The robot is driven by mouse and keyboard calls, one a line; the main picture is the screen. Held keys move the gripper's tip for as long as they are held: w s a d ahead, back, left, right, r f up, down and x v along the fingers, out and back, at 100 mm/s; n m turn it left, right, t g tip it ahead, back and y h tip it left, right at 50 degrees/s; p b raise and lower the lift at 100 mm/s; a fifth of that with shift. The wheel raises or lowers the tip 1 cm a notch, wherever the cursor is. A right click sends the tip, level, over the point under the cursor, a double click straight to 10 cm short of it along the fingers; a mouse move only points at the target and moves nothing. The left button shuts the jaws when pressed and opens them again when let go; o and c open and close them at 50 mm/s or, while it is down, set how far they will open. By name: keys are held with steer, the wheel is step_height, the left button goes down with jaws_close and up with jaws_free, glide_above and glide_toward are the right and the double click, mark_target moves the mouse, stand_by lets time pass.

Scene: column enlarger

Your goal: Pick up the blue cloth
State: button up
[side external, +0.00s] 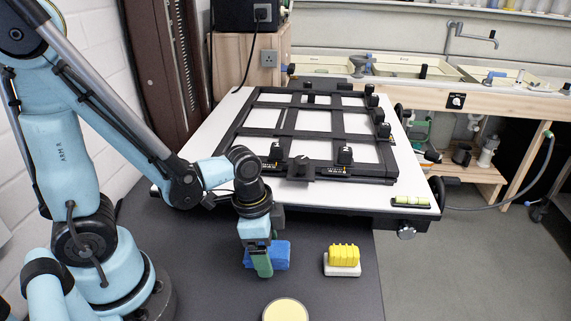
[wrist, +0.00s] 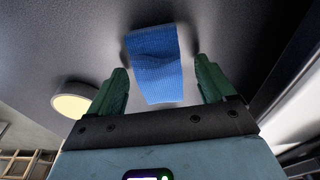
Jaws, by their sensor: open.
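The blue cloth (side external: 274,255) lies on the dark tabletop (side external: 215,290), in front of the enlarger baseboard. In the side view my gripper (side external: 262,266) points down at the cloth and hides its left part. In the wrist view the cloth (wrist: 156,65) is a textured blue rectangle, slightly tilted. It shows between and beyond the two green fingers of my gripper (wrist: 162,88). The fingers are apart, with nothing held between them.
A yellow ribbed block on a white base (side external: 342,258) stands to the right of the cloth. A round cream-topped disc (side external: 286,311) is at the front. The white baseboard (side external: 215,140) with its black frame easel (side external: 315,135) rises behind. The dark tabletop ends at the right.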

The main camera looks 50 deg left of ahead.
steer(key=shift+f, duration=0.4)
stand_by(0.5)
steer(key=c, duration=1.1)
steer(key=shift+o, duration=0.2)
steer(key=shift+r, duration=0.1)
steer(key=shift+r, duration=0.55)
steer(key=r, duration=0.3)
steer(key=shift+s+d+r, duration=0.35)
steer(key=shift+d+r, duration=0.05)
steer(key=s+d+r, duration=0.6)
steer(key=s+d, duration=0.1)
steer(key=d, duration=0.1)
steer(key=shift+r, duration=0.2)
